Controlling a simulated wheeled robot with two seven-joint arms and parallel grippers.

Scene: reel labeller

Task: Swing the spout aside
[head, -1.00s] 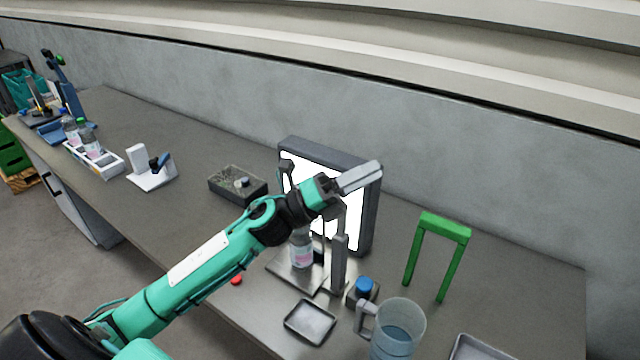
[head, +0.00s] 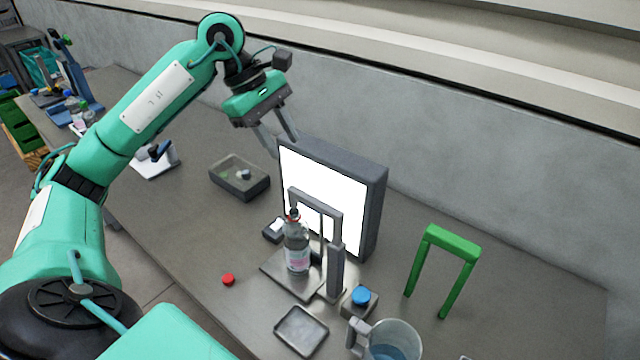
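A grey spout arm (head: 318,203) reaches left from an upright post (head: 336,270) on a metal base plate (head: 285,277). A clear bottle (head: 297,250) with a pink label stands upright on the plate, and the arm's left end is over or close to its neck. I cannot tell whether they touch. My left gripper (head: 285,147) is open and empty, fingers pointing down, above the upper left corner of the lit panel, well apart from the spout. My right gripper is not in view.
The lit white panel (head: 325,200) stands behind the spout. A blue-capped block (head: 361,298), a jug (head: 394,342), a tray (head: 301,330) and a green frame (head: 452,242) are to the right and front. A red cap (head: 228,280) and a grey box (head: 239,179) lie left.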

